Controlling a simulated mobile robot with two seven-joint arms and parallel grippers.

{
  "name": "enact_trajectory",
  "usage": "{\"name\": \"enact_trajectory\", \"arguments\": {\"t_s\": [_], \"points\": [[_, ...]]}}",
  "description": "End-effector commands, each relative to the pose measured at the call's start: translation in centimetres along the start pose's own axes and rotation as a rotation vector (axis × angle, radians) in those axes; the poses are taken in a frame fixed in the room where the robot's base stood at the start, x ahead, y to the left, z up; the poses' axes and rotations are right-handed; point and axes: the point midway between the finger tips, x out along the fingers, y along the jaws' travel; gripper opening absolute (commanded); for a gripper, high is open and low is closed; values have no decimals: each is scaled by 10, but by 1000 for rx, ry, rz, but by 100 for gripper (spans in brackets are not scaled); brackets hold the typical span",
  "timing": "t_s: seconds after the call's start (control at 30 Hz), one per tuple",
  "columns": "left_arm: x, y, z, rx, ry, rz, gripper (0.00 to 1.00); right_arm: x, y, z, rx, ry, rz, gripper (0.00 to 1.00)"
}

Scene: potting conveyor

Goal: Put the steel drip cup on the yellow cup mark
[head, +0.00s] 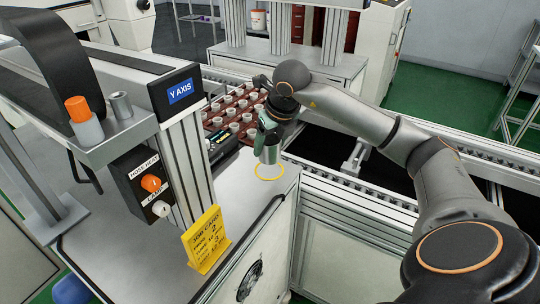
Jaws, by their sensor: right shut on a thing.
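The steel drip cup (271,154) is a small shiny metal cylinder, upright, in the jaws of my right gripper (269,137). My right gripper points down and is shut on the cup. The yellow cup mark (269,171) is a yellow ring on the pale worktop near its right corner. The cup is over the back part of the ring and hides some of it. I cannot tell whether its base touches the worktop. My left gripper is not in view.
A yellow job card (206,240) stands at the worktop's front edge. A tray of several small pots (233,113) is behind the cup. The Y AXIS gantry (178,91) rises at the left. A conveyor rail (400,197) runs to the right.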

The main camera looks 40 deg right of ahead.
Motion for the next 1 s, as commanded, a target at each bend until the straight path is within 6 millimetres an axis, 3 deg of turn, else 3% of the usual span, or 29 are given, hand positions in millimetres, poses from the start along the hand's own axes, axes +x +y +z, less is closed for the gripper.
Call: {"name": "enact_trajectory", "arguments": {"t_s": [0.33, 0.5, 0.97, 1.0], "points": [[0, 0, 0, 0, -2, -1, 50, 38, -12, 8, 1, 2, 0, 14], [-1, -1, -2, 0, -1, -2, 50, 59, -10, -2, -1, 2, 0, 14], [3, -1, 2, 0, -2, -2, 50, 67, -10, -5, 0, -2, 1, 14], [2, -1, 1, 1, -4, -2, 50, 66, -10, -5, 0, -2, 1, 75]]}}
